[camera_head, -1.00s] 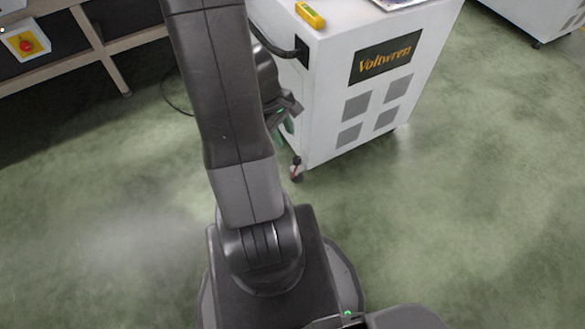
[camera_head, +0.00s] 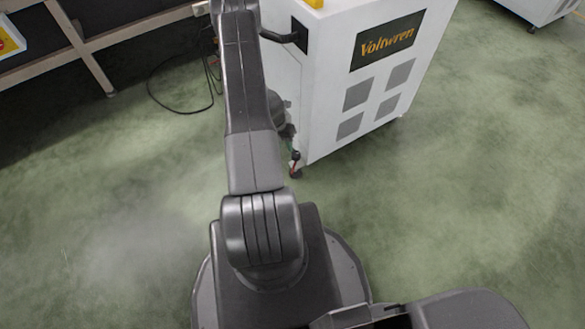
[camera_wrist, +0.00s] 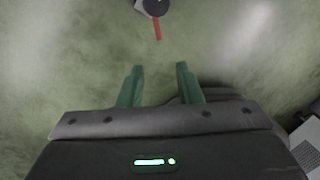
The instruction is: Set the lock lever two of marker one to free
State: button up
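A white wheeled cabinet labelled Voltwren (camera_head: 378,85) stands right of my arm in the head view. A caster (camera_head: 295,172) with a small red lever (camera_head: 293,154) shows at its lower near corner. In the wrist view a red lever (camera_wrist: 157,29) sticks out from a dark round caster (camera_wrist: 155,8) at the top edge, pointing toward my gripper (camera_wrist: 160,70). My gripper's two green fingers are apart with bare floor between them. The lever is beyond the fingertips, not touched. No marking shows which lever number this is. In the head view my arm mostly hides the gripper.
A workbench frame (camera_head: 85,45) stands at upper left, with a black cable (camera_head: 185,110) on the floor beside it. Another white cabinet (camera_head: 540,12) is at the far upper right. The green floor left and right of my base is clear.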

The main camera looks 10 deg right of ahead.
jog(key=shift+n, duration=0.6)
jog(key=d+f+b, duration=0.1)
jog(key=f, duration=0.4)
jog(key=f+b, duration=0.2)
jog(key=f, duration=0.3)
jog(key=s+d+f+b, duration=0.1)
jog(key=f+b, duration=0.1)
jog(key=f, duration=0.3)
jog(key=shift+d+f, duration=0.3)
jog(key=shift+f, duration=0.05)
grip_shut()
